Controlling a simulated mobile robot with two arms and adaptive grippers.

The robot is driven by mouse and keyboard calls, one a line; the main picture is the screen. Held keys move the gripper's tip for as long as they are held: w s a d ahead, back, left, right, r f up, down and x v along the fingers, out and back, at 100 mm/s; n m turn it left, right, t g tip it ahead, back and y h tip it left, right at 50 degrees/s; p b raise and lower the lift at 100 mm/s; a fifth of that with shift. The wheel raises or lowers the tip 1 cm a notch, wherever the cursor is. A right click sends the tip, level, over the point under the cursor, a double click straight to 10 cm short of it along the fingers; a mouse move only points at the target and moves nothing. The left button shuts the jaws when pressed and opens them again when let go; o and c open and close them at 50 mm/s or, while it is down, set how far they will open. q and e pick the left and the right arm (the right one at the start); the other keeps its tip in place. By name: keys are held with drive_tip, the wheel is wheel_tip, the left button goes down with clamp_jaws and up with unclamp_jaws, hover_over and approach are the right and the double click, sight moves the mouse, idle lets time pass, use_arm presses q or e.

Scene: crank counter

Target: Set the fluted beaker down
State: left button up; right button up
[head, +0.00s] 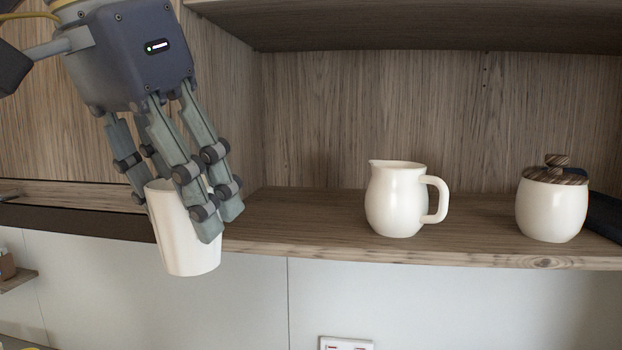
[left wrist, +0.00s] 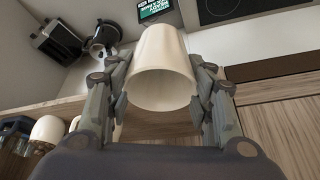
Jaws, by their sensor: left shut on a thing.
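The white beaker (head: 183,240) is in my left gripper (head: 178,200), whose fingers are shut around it from above. In the head view the beaker hangs slightly tilted in front of the shelf's front edge, left of the pitcher. In the left wrist view the beaker (left wrist: 164,68) sits between the fingers of my left gripper (left wrist: 163,90), its open mouth facing the camera and its inside empty. Fluting on its wall is hard to make out. My right gripper is in neither view.
The wooden shelf (head: 310,210) holds a white pitcher (head: 397,200) in the middle and a white jar with a wooden lid (head: 552,207) at the right. Bare shelf lies left of the pitcher. An upper shelf (head: 420,22) overhangs. A socket (head: 345,343) is on the wall below.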

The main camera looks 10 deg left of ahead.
use_arm(q)
drive_tip(key=w+d+p, duration=0.1)
drive_tip(key=w, duration=0.2)
drive_tip(key=w+d+p, duration=0.1)
drive_tip(key=w+d, duration=0.1)
drive_tip(key=w, duration=0.2)
drive_tip(key=w+d+p, duration=0.1)
drive_tip(key=w, duration=0.2)
drive_tip(key=shift+w+d, duration=0.25)
drive_tip(key=shift+w, duration=0.15)
drive_tip(key=w, duration=0.1)
drive_tip(key=w+d+p, duration=0.1)
drive_tip(key=w+p, duration=0.1)
drive_tip(key=shift+w+d+r, duration=0.1)
drive_tip(key=shift+w+d, duration=0.15)
drive_tip(key=shift+w, duration=0.1)
drive_tip(key=shift+w+f, duration=0.1)
drive_tip(key=shift+f, duration=0.55)
drive_tip(key=shift+w+d+f, duration=0.15)
drive_tip(key=shift+f, duration=0.1)
drive_tip(key=shift+s+a, duration=0.25)
drive_tip(key=shift+s+f, duration=0.15)
drive_tip(key=o, duration=1.1)
drive_tip(key=shift+d, duration=0.1)
drive_tip(key=shift+o, duration=0.4)
drive_tip(key=shift+w, duration=0.25)
drive_tip(key=shift+s, duration=0.1)
